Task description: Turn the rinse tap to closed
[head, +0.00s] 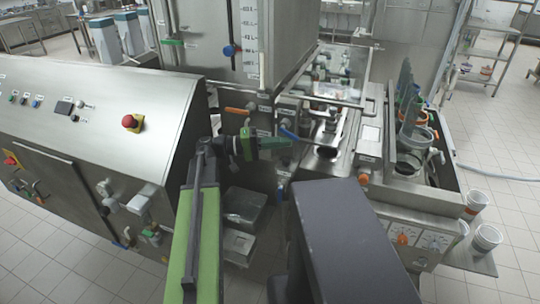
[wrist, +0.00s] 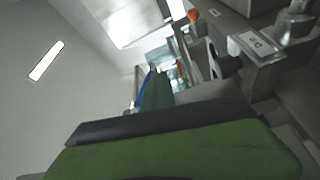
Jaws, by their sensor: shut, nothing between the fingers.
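Several tap handles show on the machine, and I cannot tell for certain which is the rinse tap. In the head view an orange lever (head: 238,111) sits on the frame below the tank.
The steel tank (head: 205,35) stands above my gripper. A control cabinet (head: 90,110) with a red stop button (head: 132,122) is on the left. A cup-filled rack (head: 455,165) is on the right. A grey box (head: 244,205) sits below.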

